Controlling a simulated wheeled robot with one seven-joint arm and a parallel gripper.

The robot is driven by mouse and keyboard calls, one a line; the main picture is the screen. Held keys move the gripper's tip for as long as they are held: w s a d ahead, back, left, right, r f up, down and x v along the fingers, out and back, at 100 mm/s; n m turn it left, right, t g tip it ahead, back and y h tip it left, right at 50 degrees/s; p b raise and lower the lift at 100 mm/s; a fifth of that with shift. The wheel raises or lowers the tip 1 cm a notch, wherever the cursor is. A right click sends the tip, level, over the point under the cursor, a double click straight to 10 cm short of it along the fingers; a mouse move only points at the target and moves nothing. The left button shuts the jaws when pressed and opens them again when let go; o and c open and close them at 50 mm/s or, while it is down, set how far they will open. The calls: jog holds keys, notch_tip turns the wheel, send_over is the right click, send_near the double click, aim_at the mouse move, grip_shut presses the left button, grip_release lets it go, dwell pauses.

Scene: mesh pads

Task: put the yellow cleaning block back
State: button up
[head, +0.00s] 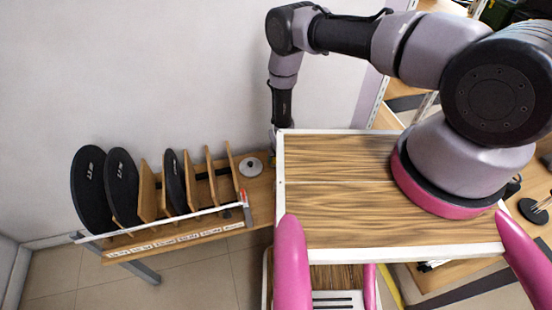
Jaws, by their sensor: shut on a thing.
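No yellow cleaning block shows in the head view. My arm reaches up from the right and across, then bends down along the wall. Its far end drops behind the left edge of my own wood-grain top, so my gripper and anything in it are hidden. A low wooden rack (205,234) stands against the wall at the left, just left of where the arm comes down.
The rack holds black round pads (92,190) upright between wooden dividers (147,190). A grey disc (251,167) with a dark centre lies at its right end. A white rail (165,222) runs along its front. Tiled floor (195,275) in front is clear.

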jog(key=o, duration=1.2)
jog(key=shift+f, duration=0.1)
jog(key=v, duration=1.2)
